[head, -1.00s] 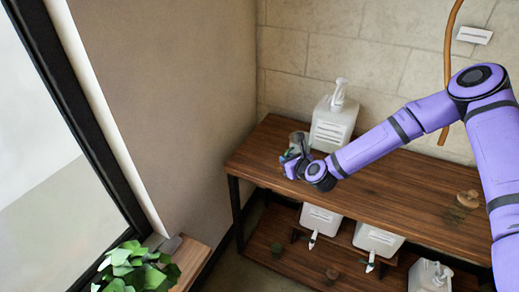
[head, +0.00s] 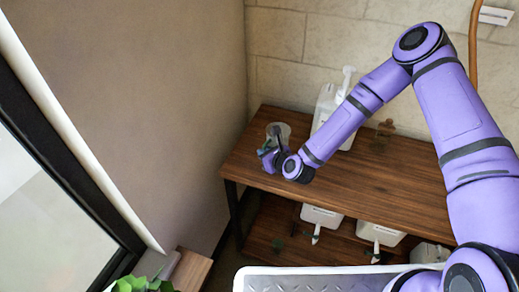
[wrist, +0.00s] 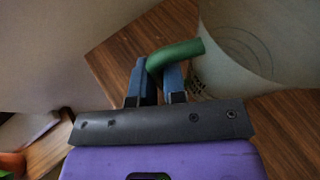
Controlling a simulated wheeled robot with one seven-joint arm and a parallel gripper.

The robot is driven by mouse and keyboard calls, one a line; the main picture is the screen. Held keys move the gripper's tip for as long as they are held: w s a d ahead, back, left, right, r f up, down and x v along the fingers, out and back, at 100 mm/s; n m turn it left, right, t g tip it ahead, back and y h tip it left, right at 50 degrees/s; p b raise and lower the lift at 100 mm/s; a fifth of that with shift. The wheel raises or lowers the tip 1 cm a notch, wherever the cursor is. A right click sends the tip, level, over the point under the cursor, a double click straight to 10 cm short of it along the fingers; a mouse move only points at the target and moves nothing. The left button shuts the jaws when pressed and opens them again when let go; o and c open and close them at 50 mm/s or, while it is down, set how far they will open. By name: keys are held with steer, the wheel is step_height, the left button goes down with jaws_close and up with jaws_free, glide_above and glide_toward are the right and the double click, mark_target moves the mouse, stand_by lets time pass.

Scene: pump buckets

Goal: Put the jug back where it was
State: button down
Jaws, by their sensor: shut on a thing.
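The jug (head: 279,129) is a small clear vessel with a green handle (wrist: 176,53). It is over the left end of the dark wooden table's top (head: 245,160). My gripper (head: 268,153) is on the near side of the jug. In the wrist view, its blue fingers (wrist: 156,80) are shut on the green handle. The jug's pale, see-through wall (wrist: 240,50) shows to the right of them, with wood around it. I cannot tell whether its base touches the table.
A white pump bottle (head: 324,108) stands behind my forearm on the table. A brownish see-through vessel (head: 383,134) is farther right. White containers with spouts (head: 321,216) sit on the lower shelf. The wall (head: 200,120) is close on the left. The table's front middle is clear.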

steer(key=shift+f, duration=0.55)
steer(key=shift+f, duration=0.15)
steer(key=c, duration=1.2)
jaws_free()
